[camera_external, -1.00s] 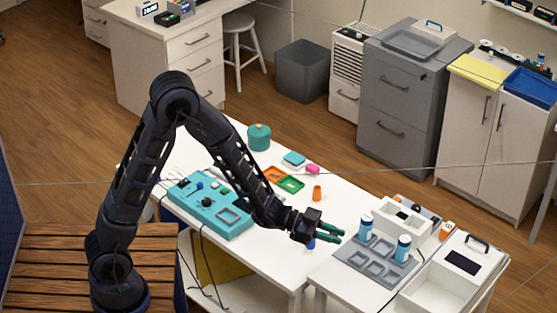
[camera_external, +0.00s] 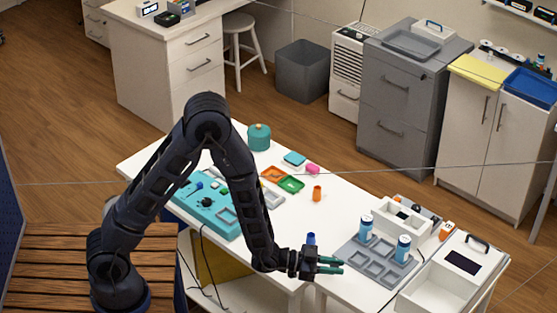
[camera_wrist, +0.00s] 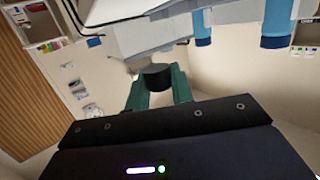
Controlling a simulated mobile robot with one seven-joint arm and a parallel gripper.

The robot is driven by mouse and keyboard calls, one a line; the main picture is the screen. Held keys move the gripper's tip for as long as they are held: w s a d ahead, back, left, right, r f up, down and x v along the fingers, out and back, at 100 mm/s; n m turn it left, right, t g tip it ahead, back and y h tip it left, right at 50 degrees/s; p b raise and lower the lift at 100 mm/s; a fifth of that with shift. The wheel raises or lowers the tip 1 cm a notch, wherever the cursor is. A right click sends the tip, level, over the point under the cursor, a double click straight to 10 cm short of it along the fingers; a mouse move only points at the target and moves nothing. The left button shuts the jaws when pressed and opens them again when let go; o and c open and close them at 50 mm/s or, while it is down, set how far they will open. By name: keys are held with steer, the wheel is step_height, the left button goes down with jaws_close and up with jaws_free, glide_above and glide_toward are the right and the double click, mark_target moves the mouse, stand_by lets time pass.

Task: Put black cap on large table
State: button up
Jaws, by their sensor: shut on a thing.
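My gripper (camera_external: 332,265) is shut on the black cap (camera_wrist: 156,77), which shows between the green fingertips in the wrist view. In the external view the cap is too small to make out. The gripper is held near the front edges of the two white tables, left of the grey tray. The large table (camera_external: 290,237) is the long white one in the middle of the external view.
A blue cup-like thing (camera_external: 311,239) is close behind my gripper. Two blue-and-white bottles (camera_external: 403,249) (camera_external: 365,227) stand in a grey tray (camera_external: 352,252) on the right table. A teal box (camera_external: 222,222) and an orange cup (camera_external: 317,193) are on the large table. Its right part has bare room.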

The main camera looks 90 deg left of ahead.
steer(key=f, duration=0.1)
steer(key=s+f+n+y, duration=0.1)
steer(key=f, duration=0.1)
steer(key=f+y, duration=0.1)
steer(key=shift+s+d+f, duration=0.3)
steer(key=shift+d, duration=0.05)
steer(key=a+r+m+h, duration=0.2)
steer(key=r+h, duration=0.1)
steer(key=r, duration=0.6)
steer(key=w+a+r+m+g+h, duration=0.1)
steer(key=a+r+m+h, duration=0.1)
steer(key=r, duration=0.7)
steer(key=shift+a+h, duration=0.6)
steer(key=shift+h, duration=0.1)
steer(key=shift+w, duration=0.15)
step_height(320, 180, down, 20)
steer(key=shift+r, duration=0.15)
steer(key=o, duration=1)
steer(key=shift+f, duration=0.2)
steer(key=shift+c, duration=0.2)
